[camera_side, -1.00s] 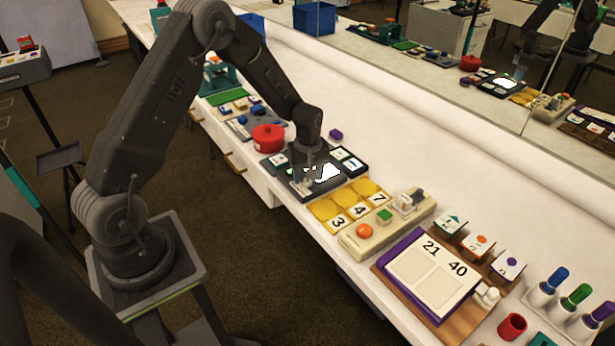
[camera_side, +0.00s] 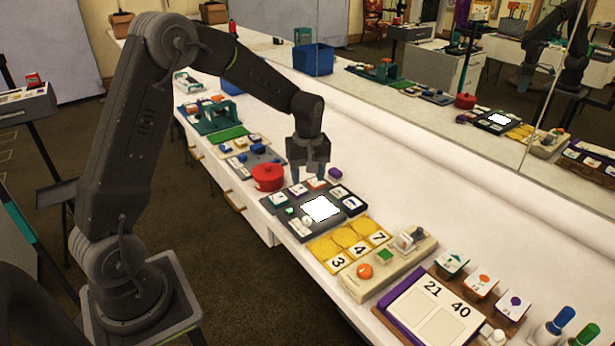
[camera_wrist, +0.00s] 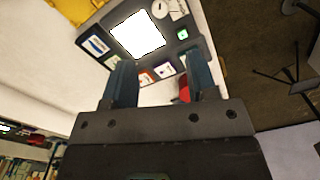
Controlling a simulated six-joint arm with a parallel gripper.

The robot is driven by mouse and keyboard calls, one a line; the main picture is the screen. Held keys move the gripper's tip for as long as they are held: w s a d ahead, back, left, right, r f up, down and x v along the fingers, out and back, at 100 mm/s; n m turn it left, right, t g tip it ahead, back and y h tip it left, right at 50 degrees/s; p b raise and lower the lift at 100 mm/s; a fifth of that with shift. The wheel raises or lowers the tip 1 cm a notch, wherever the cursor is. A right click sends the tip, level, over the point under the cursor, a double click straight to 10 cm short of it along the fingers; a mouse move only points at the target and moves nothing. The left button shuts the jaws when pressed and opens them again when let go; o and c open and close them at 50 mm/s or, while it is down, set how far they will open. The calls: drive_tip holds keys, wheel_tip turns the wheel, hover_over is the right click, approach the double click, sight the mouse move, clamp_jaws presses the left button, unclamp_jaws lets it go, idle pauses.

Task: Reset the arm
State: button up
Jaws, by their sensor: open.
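My gripper (camera_side: 309,176) hangs above the back part of a dark grey panel (camera_side: 288,226) with a bright white square (camera_side: 320,209) and several small picture cards. Its two blue-grey fingers are apart with nothing between them. In the wrist view the open fingers (camera_wrist: 161,82) point toward the same panel, whose white square (camera_wrist: 137,35) and cards lie beyond the fingertips. The fingers hide part of the panel there. In the side view the fingertips appear clear of the panel's cards.
A red round pot (camera_side: 268,178) stands left of the panel and a small purple block (camera_side: 334,173) behind it. Yellow number tiles (camera_side: 345,237) and a beige box with buttons (camera_side: 387,262) lie to the right. A blue bin (camera_side: 313,60) stands farther back.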

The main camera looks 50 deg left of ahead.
drive_tip(key=s+d+r+m+t, duration=0.2)
drive_tip(key=s+d+r+m, duration=0.15)
drive_tip(key=r, duration=0.45)
drive_tip(key=s+d+r+m+t, duration=0.1)
drive_tip(key=s+d+r+m, duration=0.1)
drive_tip(key=s, duration=0.4)
drive_tip(key=s+d+r+m+t, duration=0.1)
drive_tip(key=s+d+r+m, duration=0.2)
drive_tip(key=s, duration=0.4)
drive_tip(key=s+d+r+m+t, duration=0.1)
drive_tip(key=s+d+r+m, duration=0.1)
drive_tip(key=s+d+m, duration=0.2)
drive_tip(key=s+m, duration=0.1)
drive_tip(key=s, duration=0.1)
drive_tip(key=shift+s+d+r+t, duration=0.15)
drive_tip(key=shift+s+d+t, duration=0.15)
drive_tip(key=shift+s+t, duration=0.1)
